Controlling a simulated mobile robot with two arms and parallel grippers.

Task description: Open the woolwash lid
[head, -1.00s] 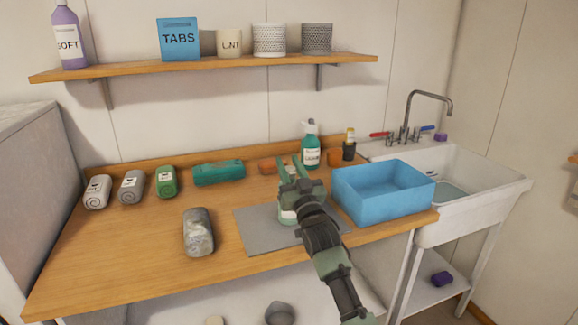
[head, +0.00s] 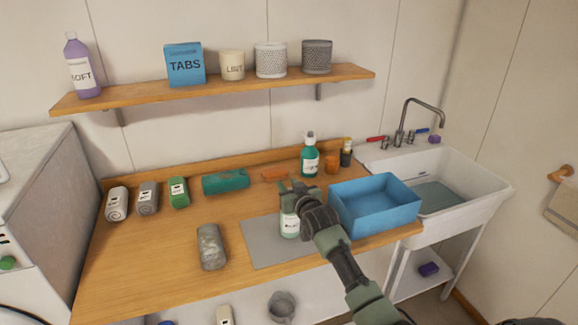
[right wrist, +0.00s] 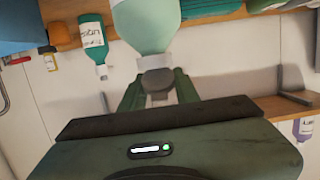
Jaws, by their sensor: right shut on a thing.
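The woolwash bottle (head: 290,226) is pale green with a white label and stands upright on the grey mat (head: 262,250). In the right wrist view the bottle (right wrist: 147,28) appears upside down, with its dark grey lid (right wrist: 157,79) between my fingers. My right gripper (head: 290,187) is over the top of the bottle and hides the lid in the head view. In the right wrist view the gripper (right wrist: 157,82) is shut on the lid, one finger on each side. The lid appears to be on the bottle neck. My left gripper is not in view.
A blue bin (head: 375,205) stands close to the right of the bottle. A grey bundle (head: 211,247) lies left of the mat. The front left of the counter (head: 150,265) is clear.

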